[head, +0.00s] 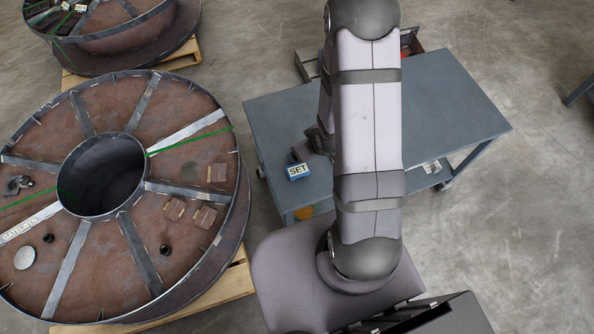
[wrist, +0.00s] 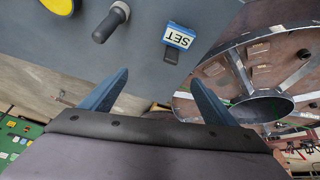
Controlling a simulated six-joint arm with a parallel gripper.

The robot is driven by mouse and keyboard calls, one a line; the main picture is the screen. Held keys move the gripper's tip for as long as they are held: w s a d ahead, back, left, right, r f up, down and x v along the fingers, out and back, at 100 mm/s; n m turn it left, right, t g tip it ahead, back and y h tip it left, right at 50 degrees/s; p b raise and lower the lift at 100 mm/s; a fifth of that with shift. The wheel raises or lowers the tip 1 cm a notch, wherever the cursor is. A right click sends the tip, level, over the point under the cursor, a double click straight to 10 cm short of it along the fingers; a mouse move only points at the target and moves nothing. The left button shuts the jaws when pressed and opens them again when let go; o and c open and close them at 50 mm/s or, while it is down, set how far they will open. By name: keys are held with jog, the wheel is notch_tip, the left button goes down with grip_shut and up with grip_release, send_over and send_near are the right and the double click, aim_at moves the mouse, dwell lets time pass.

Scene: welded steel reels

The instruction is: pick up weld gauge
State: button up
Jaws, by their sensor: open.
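I cannot tell for sure which item is the weld gauge. A small block with a label reading SET (head: 298,171) sits on the blue-grey cart top (head: 447,95), left of my arm. In the wrist view the SET block (wrist: 180,37) is beyond my fingertips, with a small dark piece (wrist: 171,55) at its edge. A grey metal disc (head: 24,258) and a grey hooked piece (head: 16,186) lie on the near reel. My gripper (wrist: 160,76) is open with nothing between its blue fingers. In the head view my arm mostly hides it.
The large steel reel (head: 75,247) stands on a wooden pallet (head: 237,280) left of the cart, with small brown blocks (head: 203,216) on it. A second reel (head: 135,40) is behind. A dark-handled tool (wrist: 118,17) and yellow round thing (wrist: 58,5) are near the SET block.

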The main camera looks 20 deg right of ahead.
aim_at(300, 174)
jog(key=f+t+b, duration=0.1)
jog(key=f, duration=0.2)
jog(key=f+t+b, duration=0.1)
jog(key=f, duration=0.3)
jog(key=a+f+t+y+b, duration=0.1)
jog(key=f, duration=0.2)
jog(key=shift+s+f+b, duration=0.25)
jog(key=shift+f+b, duration=0.1)
jog(key=shift+b, duration=0.05)
jog(key=s+f+t+b, duration=0.1)
jog(key=s+a+f+m+t+b, duration=0.1)
jog(key=s+f+t+b, duration=0.1)
jog(key=shift+f+t, duration=0.3)
jog(key=shift+s+f+m+t+h+b, duration=0.15)
jog(key=shift+s+m+t+h+b, duration=0.3)
jog(key=shift+s, duration=0.2)
jog(key=shift+s+m+t, duration=0.25)
jog(key=shift+s, duration=0.05)
jog(key=shift+w, duration=0.1)
jog(key=shift+b+x, duration=0.5)
jog(key=shift+x, duration=0.45)
jog(key=shift+w, duration=0.1)
jog(key=shift+f+b+x, duration=0.2)
jog(key=shift+b+x, duration=1.15)
jog(key=shift+x, duration=1.15)
jog(key=shift+a, duration=0.2)
